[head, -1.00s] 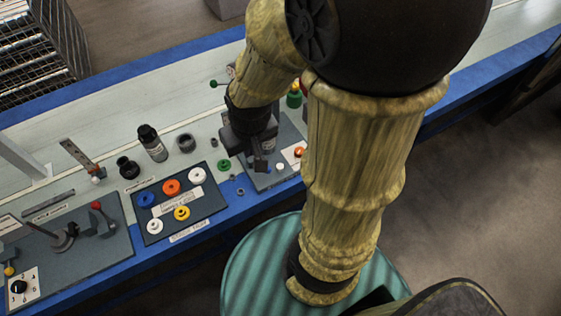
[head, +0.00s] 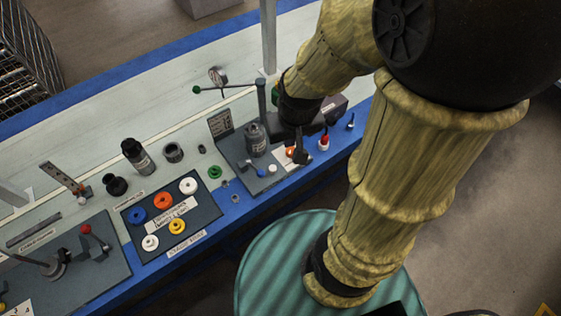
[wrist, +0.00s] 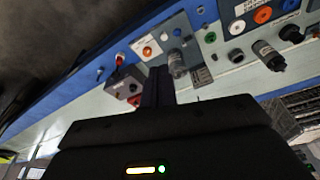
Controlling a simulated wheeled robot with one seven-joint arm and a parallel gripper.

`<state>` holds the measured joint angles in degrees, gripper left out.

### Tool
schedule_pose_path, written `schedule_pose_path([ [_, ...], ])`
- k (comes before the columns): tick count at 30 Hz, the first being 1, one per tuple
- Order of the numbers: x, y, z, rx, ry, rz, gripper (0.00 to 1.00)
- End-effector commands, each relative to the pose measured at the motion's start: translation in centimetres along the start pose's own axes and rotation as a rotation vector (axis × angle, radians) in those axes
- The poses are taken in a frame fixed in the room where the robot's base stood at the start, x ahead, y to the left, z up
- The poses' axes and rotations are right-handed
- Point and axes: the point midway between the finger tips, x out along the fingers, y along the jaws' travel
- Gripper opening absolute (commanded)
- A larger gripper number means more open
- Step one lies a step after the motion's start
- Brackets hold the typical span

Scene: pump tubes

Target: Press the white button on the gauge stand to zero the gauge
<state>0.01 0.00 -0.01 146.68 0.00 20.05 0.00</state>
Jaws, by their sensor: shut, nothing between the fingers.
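The gauge stand (head: 236,158) is a grey plate on the bench with a post, a side arm and a round dial gauge (head: 218,76). A small white button (head: 272,168) is on its front part and also shows in the wrist view (wrist: 164,37). My gripper (head: 301,158) is shut and empty, right of the white button and near the orange button. In the wrist view its fingers (wrist: 158,70) point toward the buttons, apart from the white one.
A grey metal cylinder (head: 254,140) stands on the plate. A red-topped part (head: 324,142) is just right of my gripper. To the left are a dark board (head: 205,215) with coloured rings and a black-capped bottle (head: 138,157).

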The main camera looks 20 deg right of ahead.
Motion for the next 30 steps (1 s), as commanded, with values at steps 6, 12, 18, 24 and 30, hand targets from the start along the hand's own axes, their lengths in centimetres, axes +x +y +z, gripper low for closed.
schedule_pose_path([
  [6,0.0,0.0,0.0,0.0,0.0,0.0,0.0],
  [12,0.5,0.0,-0.3,-0.007,-0.006,0.003,0.0],
  [18,4.2,0.1,-2.3,-0.073,-0.059,0.019,0.0],
  [24,11.2,0.1,-5.5,-0.178,-0.139,0.022,0.0],
  [30,18.8,-0.1,-8.1,-0.265,-0.199,-0.005,0.0],
])
